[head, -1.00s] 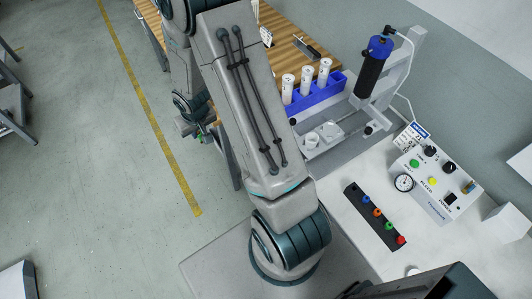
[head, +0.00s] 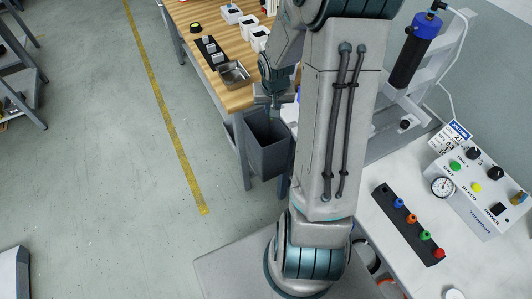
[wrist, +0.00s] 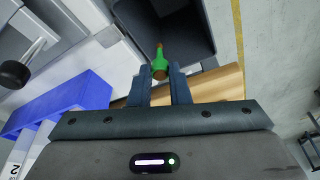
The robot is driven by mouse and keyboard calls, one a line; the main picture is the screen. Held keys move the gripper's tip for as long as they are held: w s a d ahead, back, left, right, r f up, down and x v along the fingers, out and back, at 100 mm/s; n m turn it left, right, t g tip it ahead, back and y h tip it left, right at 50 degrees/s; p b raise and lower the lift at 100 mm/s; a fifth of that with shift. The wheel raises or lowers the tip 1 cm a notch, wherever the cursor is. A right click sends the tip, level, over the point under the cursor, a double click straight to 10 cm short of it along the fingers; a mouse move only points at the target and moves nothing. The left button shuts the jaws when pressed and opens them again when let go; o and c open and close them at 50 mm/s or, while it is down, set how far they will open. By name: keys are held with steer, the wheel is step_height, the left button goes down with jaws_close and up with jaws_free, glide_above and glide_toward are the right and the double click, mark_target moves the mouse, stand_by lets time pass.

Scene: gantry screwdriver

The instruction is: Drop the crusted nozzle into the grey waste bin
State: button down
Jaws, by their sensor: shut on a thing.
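The crusted nozzle (wrist: 160,63) is a small green piece with a brownish-orange tip, held between the fingertips of my gripper (wrist: 159,85) in the wrist view. My gripper is shut on it. The grey waste bin (head: 266,146) hangs at the front edge of the wooden table in the head view, open at the top. In the wrist view the bin (wrist: 205,40) shows as a dark opening just beyond the nozzle, at the top. In the head view my gripper (head: 274,106) is small, above the bin's far rim; the nozzle is not discernible there.
The wooden table (head: 240,98) holds a metal tray (head: 234,74) and white boxes. A blue rack (wrist: 75,100) is left in the wrist view. A dispenser stand, control box (head: 480,190) and nozzle holder (head: 408,225) are right. Floor left of the bin is clear.

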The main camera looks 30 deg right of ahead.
step_height(320, 180, down, 6)
steer(key=b, duration=0.4)
steer(key=shift+r, duration=0.1)
steer(key=c, duration=1.3)
jaws_free()
steer(key=shift+r, duration=0.1)
steer(key=shift+p+v, duration=1.25)
steer(key=shift+v, duration=5.6)
